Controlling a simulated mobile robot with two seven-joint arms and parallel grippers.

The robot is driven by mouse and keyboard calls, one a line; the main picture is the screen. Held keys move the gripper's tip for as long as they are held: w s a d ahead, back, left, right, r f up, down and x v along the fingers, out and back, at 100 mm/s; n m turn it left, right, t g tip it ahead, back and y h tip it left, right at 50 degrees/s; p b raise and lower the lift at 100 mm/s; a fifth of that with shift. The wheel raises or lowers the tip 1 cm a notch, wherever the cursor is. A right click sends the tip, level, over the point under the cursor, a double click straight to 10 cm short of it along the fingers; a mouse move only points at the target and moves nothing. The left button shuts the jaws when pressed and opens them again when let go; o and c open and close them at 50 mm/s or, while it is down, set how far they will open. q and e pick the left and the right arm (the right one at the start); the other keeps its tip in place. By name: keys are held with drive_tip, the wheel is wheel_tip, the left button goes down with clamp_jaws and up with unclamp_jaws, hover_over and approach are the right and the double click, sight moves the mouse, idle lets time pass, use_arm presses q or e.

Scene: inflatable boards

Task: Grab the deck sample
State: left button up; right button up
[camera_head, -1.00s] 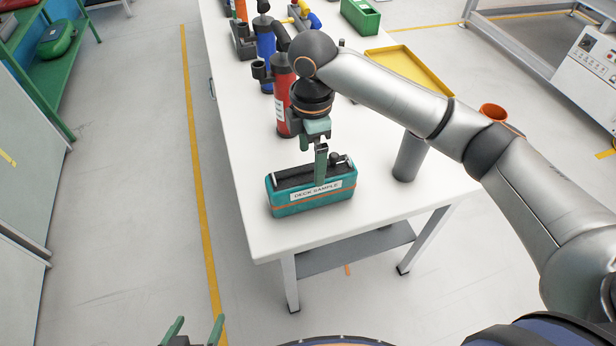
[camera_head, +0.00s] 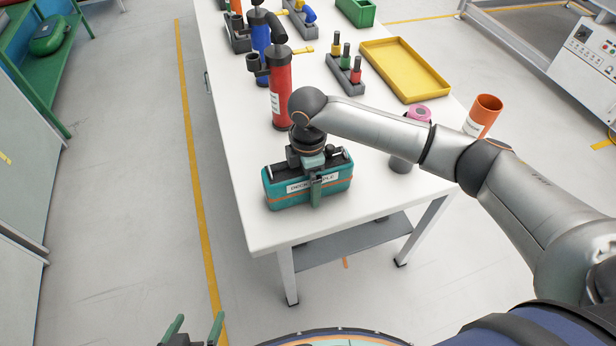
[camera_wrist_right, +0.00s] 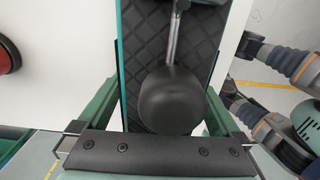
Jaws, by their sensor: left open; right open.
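The deck sample (camera_head: 283,199) is a teal box with a white label, an orange stripe and a dark top, on the near end of the white table. My right gripper (camera_head: 316,186) is open and lowered over it, one finger in front of the label and the other hidden behind. In the right wrist view its fingers stand on either side of the deck sample (camera_wrist_right: 140,45), whose top is black and diamond-patterned. A dark rounded piece on a metal rod shows there between the fingers. Whether the fingers touch it I cannot tell. My left gripper (camera_head: 196,328) is open and empty, over the floor.
A red pump cylinder (camera_head: 281,95) stands behind the deck sample. To the right are a grey cup (camera_head: 400,165), a pink roll (camera_head: 419,113) and an orange cup (camera_head: 483,115). A yellow tray (camera_head: 405,70) lies further back. The table's left edge is close by.

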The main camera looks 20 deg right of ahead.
drive_tip(key=shift+r, duration=0.1)
drive_tip(key=c, duration=1.5)
